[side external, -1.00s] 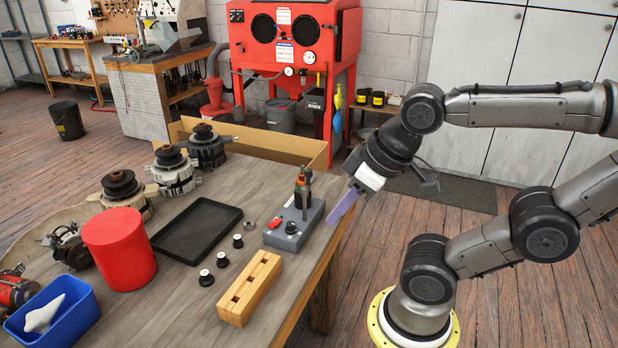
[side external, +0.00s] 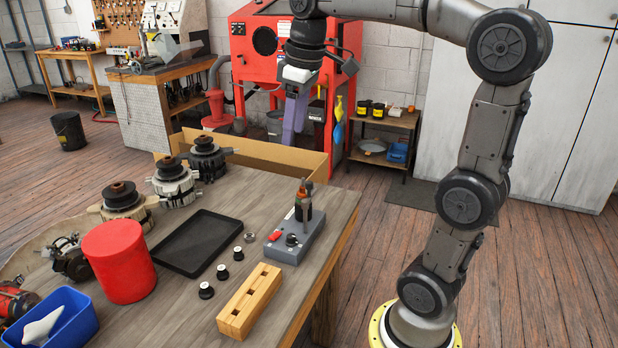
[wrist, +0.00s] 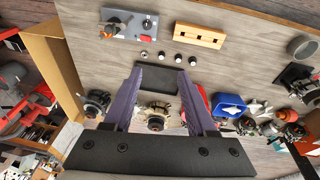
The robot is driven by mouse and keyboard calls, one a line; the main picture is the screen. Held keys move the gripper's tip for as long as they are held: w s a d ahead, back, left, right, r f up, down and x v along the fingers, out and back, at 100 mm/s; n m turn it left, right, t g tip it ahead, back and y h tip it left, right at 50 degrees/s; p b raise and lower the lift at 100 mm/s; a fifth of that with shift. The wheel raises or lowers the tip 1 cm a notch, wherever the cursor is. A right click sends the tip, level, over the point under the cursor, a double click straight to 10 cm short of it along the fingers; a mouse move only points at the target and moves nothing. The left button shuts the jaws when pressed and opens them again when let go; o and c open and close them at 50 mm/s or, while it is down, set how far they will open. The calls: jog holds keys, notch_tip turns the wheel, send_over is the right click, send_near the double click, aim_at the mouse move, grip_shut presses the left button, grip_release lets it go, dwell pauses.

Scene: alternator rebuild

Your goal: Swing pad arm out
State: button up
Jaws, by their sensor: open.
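A grey fixture box (side external: 290,250) sits near the right edge of the bench. It has a red lever, a black knob and an upright post (side external: 304,205) with a dark and orange part. I cannot make out a separate pad arm on it. The fixture also shows at the upper left of the wrist view (wrist: 118,30). My gripper (side external: 294,135) hangs fingers down, well above the far end of the bench, apart from the fixture. In the wrist view its two purple fingers (wrist: 159,74) are spread wide with nothing between them.
A slotted wooden block (side external: 248,302), several small black-topped parts (side external: 222,272) and a black tray (side external: 197,243) lie near the fixture. A red cylinder (side external: 120,262), a blue bin (side external: 50,322) and several alternator parts (side external: 173,182) stand left. An open tan box (side external: 285,155) is behind.

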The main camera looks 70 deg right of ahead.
jog(key=w+d+f+m+g, duration=0.25)
jog(key=w+d, duration=0.25)
jog(key=d, duration=0.6)
send_near(309, 182)
jog(key=shift+m+y, duration=0.35)
jog(key=shift+y, duration=0.05)
jog(key=f, duration=0.5)
jog(key=d+f, duration=0.1)
jog(key=f, duration=0.2)
jog(key=shift+s+f, duration=0.15)
jog(key=shift+f, duration=0.1)
jog(key=shift+c, duration=0.4)
grip_shut()
